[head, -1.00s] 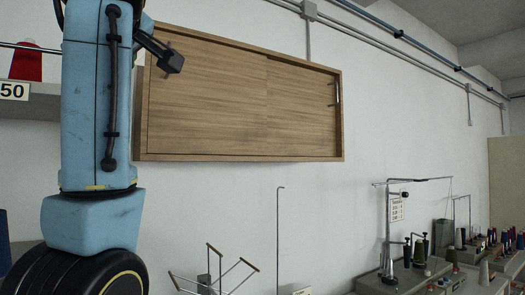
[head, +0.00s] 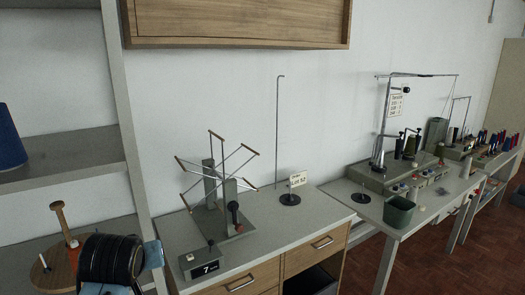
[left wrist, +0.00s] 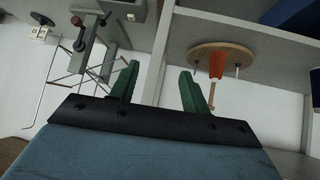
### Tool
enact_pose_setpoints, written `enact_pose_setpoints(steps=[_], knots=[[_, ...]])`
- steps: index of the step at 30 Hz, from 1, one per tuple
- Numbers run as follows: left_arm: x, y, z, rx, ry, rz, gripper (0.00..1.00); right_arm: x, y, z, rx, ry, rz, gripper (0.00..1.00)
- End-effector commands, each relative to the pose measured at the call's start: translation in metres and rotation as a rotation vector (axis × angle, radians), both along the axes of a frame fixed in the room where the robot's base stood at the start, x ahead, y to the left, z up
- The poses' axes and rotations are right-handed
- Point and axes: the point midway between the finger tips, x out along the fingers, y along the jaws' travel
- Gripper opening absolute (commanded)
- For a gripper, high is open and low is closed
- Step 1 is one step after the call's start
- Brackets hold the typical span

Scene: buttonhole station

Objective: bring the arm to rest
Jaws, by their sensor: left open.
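My left gripper (left wrist: 160,88) shows in the left wrist view with its two green fingers apart and nothing between them. Behind the fingers are the grey shelf upright and white wall. In the head view, part of my left arm (head: 112,262) shows at the lower left, in front of the shelf unit; the gripper's fingers cannot be made out there. My right gripper is in neither view.
A grey shelf unit (head: 75,158) stands at the left, holding a round wooden stand (head: 48,280) with a peg. A yarn winder (head: 213,180) stands on the cabinet top (head: 275,228). A machine table (head: 397,219) is farther right. The brown floor is clear at lower right.

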Motion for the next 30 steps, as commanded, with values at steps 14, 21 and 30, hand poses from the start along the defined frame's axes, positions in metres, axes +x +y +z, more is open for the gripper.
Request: enact_pose_setpoints(steps=[14, 21, 30], knots=[[-0.192, -0.021, -0.156, 0.054, 0.363, -0.361, 0.47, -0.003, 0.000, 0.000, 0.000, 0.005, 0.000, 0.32], [-0.258, -0.031, -0.176, 0.040, 0.461, -0.482, 0.47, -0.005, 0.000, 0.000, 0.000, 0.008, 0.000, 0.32], [-0.277, -0.037, -0.234, 0.025, 0.520, -0.538, 0.47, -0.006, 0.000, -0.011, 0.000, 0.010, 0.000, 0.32]])
